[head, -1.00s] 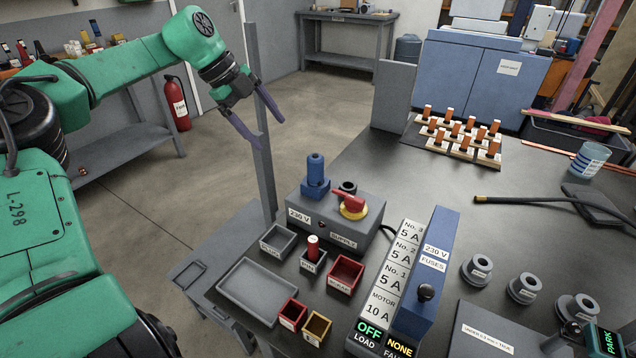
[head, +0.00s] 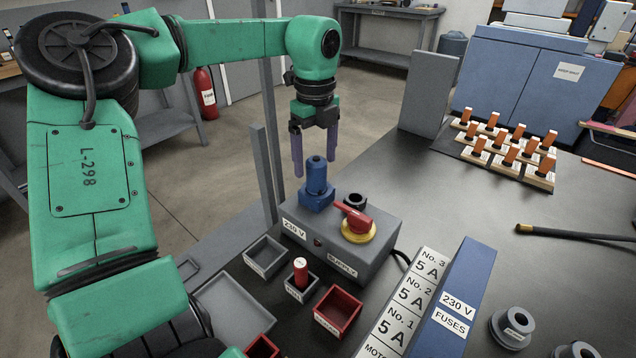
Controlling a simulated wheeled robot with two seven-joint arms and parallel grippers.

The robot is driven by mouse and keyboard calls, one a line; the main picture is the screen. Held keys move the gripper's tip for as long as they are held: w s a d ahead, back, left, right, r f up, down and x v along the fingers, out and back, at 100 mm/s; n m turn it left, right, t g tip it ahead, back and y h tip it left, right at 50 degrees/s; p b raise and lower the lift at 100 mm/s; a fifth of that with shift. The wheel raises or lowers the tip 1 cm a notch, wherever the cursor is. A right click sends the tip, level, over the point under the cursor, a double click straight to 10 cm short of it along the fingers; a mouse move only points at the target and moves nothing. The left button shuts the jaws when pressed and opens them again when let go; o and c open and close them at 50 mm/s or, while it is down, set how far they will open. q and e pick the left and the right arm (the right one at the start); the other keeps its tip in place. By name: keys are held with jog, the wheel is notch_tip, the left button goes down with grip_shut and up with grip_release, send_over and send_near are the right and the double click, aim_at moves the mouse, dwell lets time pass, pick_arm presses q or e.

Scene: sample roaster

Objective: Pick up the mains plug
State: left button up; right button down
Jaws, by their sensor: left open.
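The blue mains plug (head: 317,190) stands upright at the back left of the grey supply box (head: 345,243), labelled 230 V and SUPPLY. A dark round socket or ring (head: 356,201) sits beside it on the box. My left gripper (head: 315,167) points down with its two purple fingers apart. In the picture the fingertips are either side of the plug's top; whether they are level with it or behind it I cannot tell. Nothing is held. My right gripper is out of view.
A red rotary handle on a yellow base (head: 358,228) is close to the plug's right. Small trays and a red bin (head: 338,312) lie in front. The blue fuse box (head: 455,300) stands at right. A grey upright post (head: 266,175) is left of the gripper.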

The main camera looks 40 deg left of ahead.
aim_at(317, 175)
pick_arm(q)
notch_tip(317, 175, down, 4)
jog(key=shift+w+f, duration=0.1)
jog(key=shift+f, duration=0.1)
jog(key=shift+w+f, duration=0.15)
jog(key=shift+f, duration=0.2)
jog(key=shift+r, duration=0.1)
jog(key=c, duration=0.4)
grip_shut()
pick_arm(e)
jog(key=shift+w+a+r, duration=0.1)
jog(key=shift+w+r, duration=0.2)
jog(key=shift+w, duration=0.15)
